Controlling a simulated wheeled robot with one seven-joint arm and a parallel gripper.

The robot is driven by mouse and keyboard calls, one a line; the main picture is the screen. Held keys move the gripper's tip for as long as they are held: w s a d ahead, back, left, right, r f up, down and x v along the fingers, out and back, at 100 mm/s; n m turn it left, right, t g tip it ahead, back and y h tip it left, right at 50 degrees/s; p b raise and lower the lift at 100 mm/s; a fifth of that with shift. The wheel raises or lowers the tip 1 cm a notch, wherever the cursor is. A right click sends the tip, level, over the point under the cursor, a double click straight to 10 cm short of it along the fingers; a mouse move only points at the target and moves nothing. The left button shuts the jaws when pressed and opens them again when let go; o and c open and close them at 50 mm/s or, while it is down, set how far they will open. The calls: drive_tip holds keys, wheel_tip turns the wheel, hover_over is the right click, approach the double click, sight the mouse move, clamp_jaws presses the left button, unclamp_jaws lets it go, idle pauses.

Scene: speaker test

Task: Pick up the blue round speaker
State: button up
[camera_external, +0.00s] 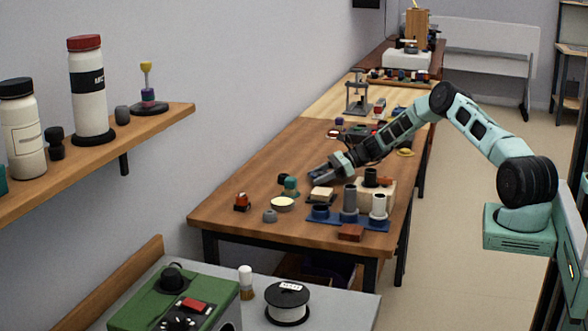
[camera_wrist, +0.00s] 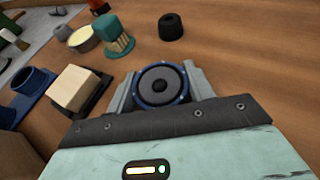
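The blue round speaker shows in the wrist view (camera_wrist: 162,85), with a dark cone and a blue rim. It lies between the two fingers of my gripper (camera_wrist: 161,80). The fingers sit close against its left and right sides; whether they press on it I cannot tell. In the external view, my gripper (camera_external: 319,172) is low over the wooden table, near its left edge. The speaker is mostly hidden by the gripper there. I cannot tell whether the speaker rests on the table or is lifted.
Beside the gripper are a cream block (camera_wrist: 75,88), a blue holder (camera_wrist: 30,90), a green-topped brush (camera_wrist: 113,35), a pale yellow bowl (camera_wrist: 82,38) and a dark cylinder (camera_wrist: 171,26). Grey and white cylinders on a blue tray (camera_external: 345,220) stand towards the near end. Bare wood (camera_wrist: 250,60) lies right of the speaker.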

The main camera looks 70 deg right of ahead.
drive_tip(key=shift+c, duration=0.8)
drive_tip(key=shift+r, duration=0.15)
